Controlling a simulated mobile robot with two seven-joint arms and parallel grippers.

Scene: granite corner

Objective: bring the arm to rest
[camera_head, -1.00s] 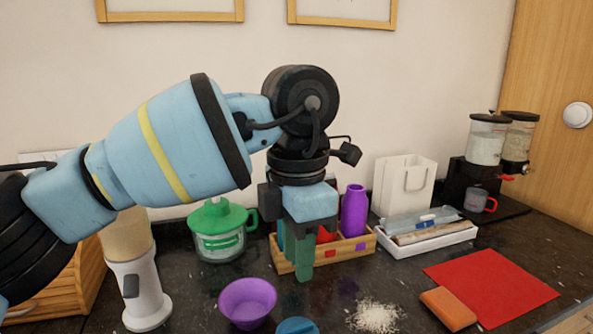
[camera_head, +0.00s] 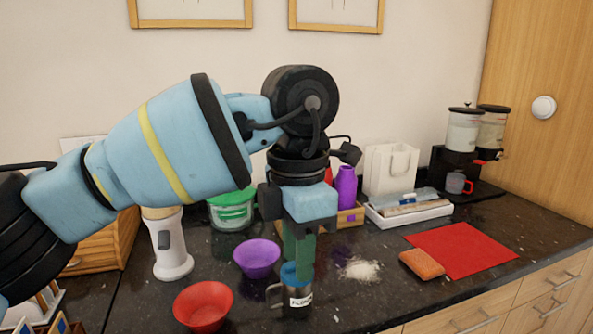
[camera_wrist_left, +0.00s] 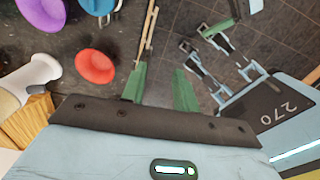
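My left arm reaches in from the left in the head view. Its gripper (camera_head: 300,264) points down above the counter, in front of the wooden box. In the left wrist view the two green fingers of this gripper (camera_wrist_left: 160,82) stand apart with nothing between them. In the head view the fingertips overlap a metal mug (camera_head: 296,300) with blue inside. The wrist view shows the mug's blue part (camera_wrist_left: 98,5) away from the fingers. Blue and green parts (camera_wrist_left: 215,35) at the wrist view's upper right may be my right gripper; its state is unclear.
A red bowl (camera_head: 203,304) and a purple bowl (camera_head: 256,258) stand left of the mug. A white-grey appliance (camera_head: 170,252) is farther left. White grains (camera_head: 360,270), an orange sponge (camera_head: 422,264) and a red mat (camera_head: 462,250) lie to the right. Dark floor (camera_wrist_left: 285,40) lies beyond the counter edge.

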